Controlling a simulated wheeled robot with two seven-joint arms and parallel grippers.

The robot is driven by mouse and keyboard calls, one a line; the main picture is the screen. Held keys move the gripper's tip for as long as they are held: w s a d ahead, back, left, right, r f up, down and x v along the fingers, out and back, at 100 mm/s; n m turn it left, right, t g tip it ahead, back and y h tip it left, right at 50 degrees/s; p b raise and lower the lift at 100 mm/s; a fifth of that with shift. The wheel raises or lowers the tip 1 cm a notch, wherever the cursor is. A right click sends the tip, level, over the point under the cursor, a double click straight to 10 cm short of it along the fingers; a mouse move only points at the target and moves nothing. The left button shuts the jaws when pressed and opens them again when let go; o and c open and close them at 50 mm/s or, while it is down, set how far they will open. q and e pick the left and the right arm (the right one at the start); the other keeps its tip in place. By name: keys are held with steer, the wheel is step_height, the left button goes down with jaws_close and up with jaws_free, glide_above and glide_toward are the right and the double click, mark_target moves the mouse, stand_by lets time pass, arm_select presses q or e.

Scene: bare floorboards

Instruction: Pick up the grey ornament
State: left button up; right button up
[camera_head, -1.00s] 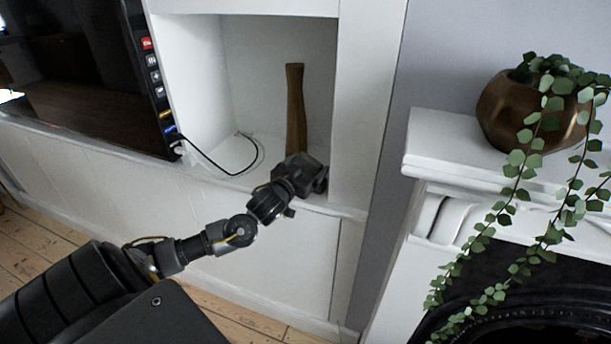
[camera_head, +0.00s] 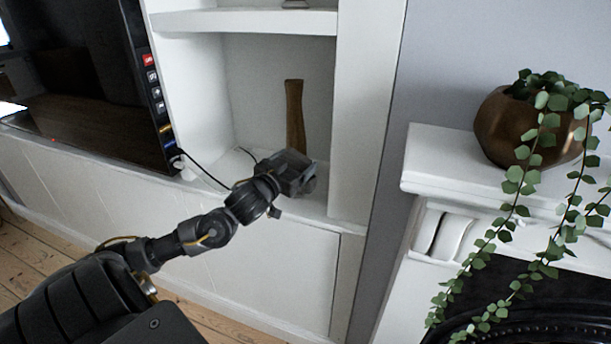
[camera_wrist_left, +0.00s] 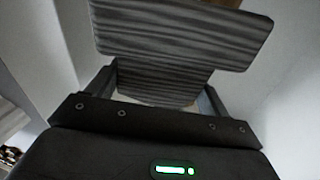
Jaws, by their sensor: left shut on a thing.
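The grey ornament (camera_wrist_left: 180,38) fills the upper middle of the left wrist view. It has dark and light stripes, with a wide slab-like part and a narrower part nearer the palm. My left gripper (camera_head: 298,174) is shut on it, with a finger at each side of the narrower part. In the head view the gripper is at the front of the white alcove, and I cannot clearly tell the ornament from the dark gripper there. My right gripper is not in view.
A tall brown object (camera_head: 295,115) stands in the alcove behind my gripper. The alcove has a white shelf (camera_head: 245,20) above and a side wall (camera_head: 358,110) at right. A television (camera_head: 75,90) and a cable are at left. A potted trailing plant (camera_head: 510,125) sits on the mantel (camera_head: 425,160).

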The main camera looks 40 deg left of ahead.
arm_select(q)
steer(key=s+a+r, duration=0.1)
steer(key=s+r, duration=0.4)
steer(key=s, duration=0.5)
steer(key=shift+a+r+p, duration=0.15)
steer(key=shift+a+p, duration=0.25)
